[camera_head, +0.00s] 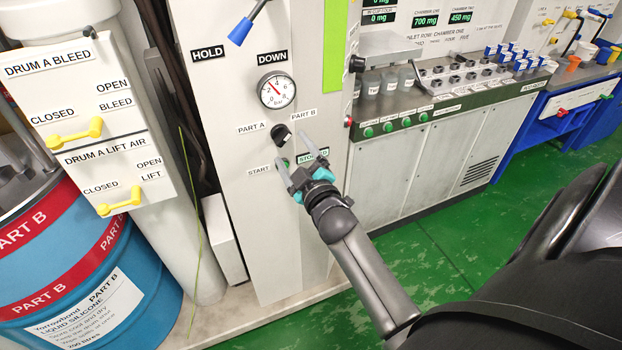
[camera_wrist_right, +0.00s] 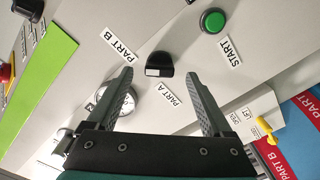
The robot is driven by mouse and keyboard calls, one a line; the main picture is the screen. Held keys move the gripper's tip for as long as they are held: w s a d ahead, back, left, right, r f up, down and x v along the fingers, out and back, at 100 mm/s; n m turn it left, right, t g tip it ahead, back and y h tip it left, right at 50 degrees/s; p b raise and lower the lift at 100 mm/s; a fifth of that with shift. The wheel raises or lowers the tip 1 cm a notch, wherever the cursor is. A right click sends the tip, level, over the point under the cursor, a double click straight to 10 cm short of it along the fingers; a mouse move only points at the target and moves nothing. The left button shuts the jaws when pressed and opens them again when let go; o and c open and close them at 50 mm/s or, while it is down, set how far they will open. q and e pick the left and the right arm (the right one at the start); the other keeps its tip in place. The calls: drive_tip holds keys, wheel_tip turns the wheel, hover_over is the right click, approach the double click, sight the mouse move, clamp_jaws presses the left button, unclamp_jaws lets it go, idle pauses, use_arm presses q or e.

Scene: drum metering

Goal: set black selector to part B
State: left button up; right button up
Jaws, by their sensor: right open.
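The black selector (camera_head: 281,135) is a small knob on the pale panel, with the PART A label (camera_head: 252,128) to its left and the PART B label (camera_head: 304,114) to its upper right. In the right wrist view the selector (camera_wrist_right: 160,63) shows a white mark on one end; I cannot tell which label it points to. My right gripper (camera_head: 295,154) is open in front of the panel, just below the selector. In the wrist view its fingers (camera_wrist_right: 160,74) stand either side of the selector's line, with nothing between them; contact is not visible. My left gripper is not in view.
A pressure gauge (camera_head: 277,90) and a blue-handled lever (camera_head: 240,31) are above. A blue drum (camera_head: 95,275) stands at left, a grey cabinet (camera_head: 430,165) at right. Green floor lies open in front.

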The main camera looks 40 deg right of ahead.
drive_tip(key=v, duration=1)
drive_tip(key=shift+s, duration=0.4)
drive_tip(key=s+a+f+m+g+y+b, duration=0.1)
drive_tip(key=s+a+f+g, duration=0.2)
drive_tip(key=f, duration=0.9)
drive_tip(key=s+a+f+m+g+y+b, duration=0.1)
drive_tip(key=s+a+f+g+y+b, duration=0.15)
drive_tip(key=f, duration=0.95)
drive_tip(key=s+a+f+g+y+b, duration=0.1)
drive_tip(key=s+a+f+g, duration=0.25)
drive_tip(key=f, duration=0.75)
drive_tip(key=s+f+m+g+b, duration=0.1)
drive_tip(key=s+f+g, duration=0.2)
drive_tip(key=s+f, duration=0.6)
drive_tip(key=s+f+g+b, duration=0.2)
drive_tip(key=s+f+g, duration=0.2)
drive_tip(key=s+f, duration=0.5)
drive_tip(key=s+a, duration=0.1)
drive_tip(key=s, duration=0.6)
drive_tip(key=shift+s+f+m, duration=0.15)
drive_tip(key=shift+s+m, duration=0.05)
drive_tip(key=shift+m, duration=0.2)
